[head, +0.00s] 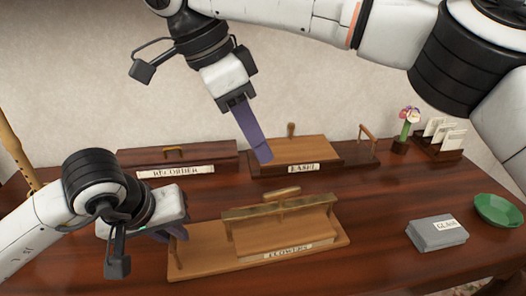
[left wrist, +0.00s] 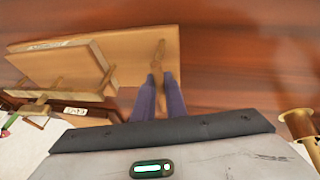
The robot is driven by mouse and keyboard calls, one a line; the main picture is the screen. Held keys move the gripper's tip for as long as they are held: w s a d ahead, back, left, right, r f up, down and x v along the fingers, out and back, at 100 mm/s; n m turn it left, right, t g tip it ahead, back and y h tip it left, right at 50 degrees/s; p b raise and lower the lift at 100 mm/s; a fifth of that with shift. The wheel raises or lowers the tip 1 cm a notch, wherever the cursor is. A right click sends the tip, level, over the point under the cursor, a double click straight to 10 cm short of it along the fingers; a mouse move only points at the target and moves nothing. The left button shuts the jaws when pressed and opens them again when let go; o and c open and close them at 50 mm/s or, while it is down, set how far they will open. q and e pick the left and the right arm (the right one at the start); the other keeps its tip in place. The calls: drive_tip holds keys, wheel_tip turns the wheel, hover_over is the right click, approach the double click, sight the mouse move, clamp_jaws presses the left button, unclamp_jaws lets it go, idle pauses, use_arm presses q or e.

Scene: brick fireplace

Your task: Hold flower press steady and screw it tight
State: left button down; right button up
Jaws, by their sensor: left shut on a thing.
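The flower press (head: 285,234), a wooden block on a long board labelled FLOWERS, lies on the table at front centre. A crossbar (head: 280,207) spans its top, with a small wooden screw handle (head: 282,194) above it. My left gripper (head: 178,236) is at the board's left end. In the left wrist view its purple fingers (left wrist: 160,90) are shut on an upright wooden peg (left wrist: 157,68) of the press. My right gripper (head: 264,157) hangs above and behind the press, apart from it. Its fingers show edge-on, so their opening is hidden.
At the back stand a box labelled RECORDER (head: 178,158) and a wooden stand labelled EASEL (head: 300,150). A grey labelled box (head: 437,234) and a green bowl (head: 497,210) are at the right. A flower vase (head: 403,138) and card rack (head: 440,143) stand behind them.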

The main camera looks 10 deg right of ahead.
idle(0.3)
use_arm(q)
drive_tip(key=c, duration=1.7)
unclamp_jaws()
drive_tip(key=shift+r, duration=0.15)
